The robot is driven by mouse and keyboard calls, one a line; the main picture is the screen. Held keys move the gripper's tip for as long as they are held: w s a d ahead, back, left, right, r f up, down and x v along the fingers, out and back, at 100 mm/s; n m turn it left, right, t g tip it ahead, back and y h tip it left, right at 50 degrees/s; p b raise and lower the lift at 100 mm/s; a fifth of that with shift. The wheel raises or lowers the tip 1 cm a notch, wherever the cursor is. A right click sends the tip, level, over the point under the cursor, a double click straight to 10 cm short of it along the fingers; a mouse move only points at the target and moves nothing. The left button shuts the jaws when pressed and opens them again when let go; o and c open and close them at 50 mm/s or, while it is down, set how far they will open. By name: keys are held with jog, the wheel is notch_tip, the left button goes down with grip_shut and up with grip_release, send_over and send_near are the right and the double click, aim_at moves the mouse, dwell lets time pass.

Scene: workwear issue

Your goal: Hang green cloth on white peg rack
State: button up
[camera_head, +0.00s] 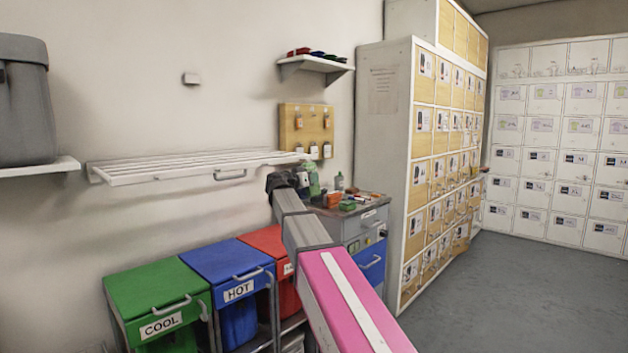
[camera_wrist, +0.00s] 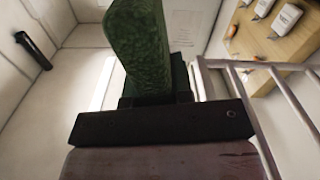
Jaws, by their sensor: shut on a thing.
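The green cloth (camera_head: 313,180) shows just past the end of my arm. In the wrist view the cloth (camera_wrist: 140,45) stands out from between the fingers as a textured green piece. My gripper (camera_wrist: 155,92) is shut on it; in the head view my gripper (camera_head: 290,182) is dark and partly hides the cloth. A white slatted rack (camera_head: 135,176) is fixed to the wall, and my gripper is by its right end. Its white bars (camera_wrist: 240,95) run close to the right of my gripper in the wrist view. I cannot make out separate pegs.
A wooden board (camera_head: 288,115) with hanging items is on the wall above. A grey cabinet (camera_head: 352,228) with small items on top stands beyond my gripper. Green (camera_head: 150,287), blue (camera_head: 226,260) and red (camera_head: 264,240) bins stand below the rack. Lockers (camera_head: 385,170) rise at right; floor there is clear.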

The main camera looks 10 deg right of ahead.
jog(key=shift+w+a+f, duration=0.2)
jog(key=shift+w+a, duration=0.25)
jog(key=shift+w, duration=0.2)
jog(key=shift+w+a+f, duration=0.15)
jog(key=shift+w+a, duration=0.3)
jog(key=shift+w, duration=0.15)
jog(key=o, duration=0.9)
